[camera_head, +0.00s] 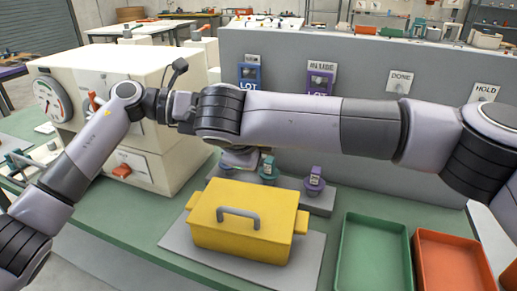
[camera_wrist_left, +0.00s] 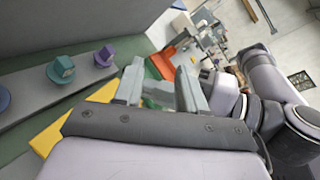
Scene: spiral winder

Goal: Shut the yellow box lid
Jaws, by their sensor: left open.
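In the head view the yellow box (camera_head: 268,254) stands on a grey mat on the green bench. Its yellow lid (camera_head: 272,213), with a grey handle, appears to lie flat over the top; no gap shows, but I cannot tell if it is fully shut. In the left wrist view part of the yellow box (camera_wrist_left: 46,138) shows at lower left, partly hidden by my gripper body. My left gripper (camera_wrist_left: 160,68) is open, with nothing visible between its fingers. In the head view its fingers are not clearly seen behind the arm links. My right gripper is not in view.
Teal (camera_head: 268,168) and purple (camera_head: 314,180) knobs stand on a grey strip behind the box. A green tray (camera_head: 343,262) and an orange tray (camera_head: 420,270) are to its right. A cream machine (camera_head: 150,70) stands at left. A grey panel (camera_head: 270,55) closes the back.

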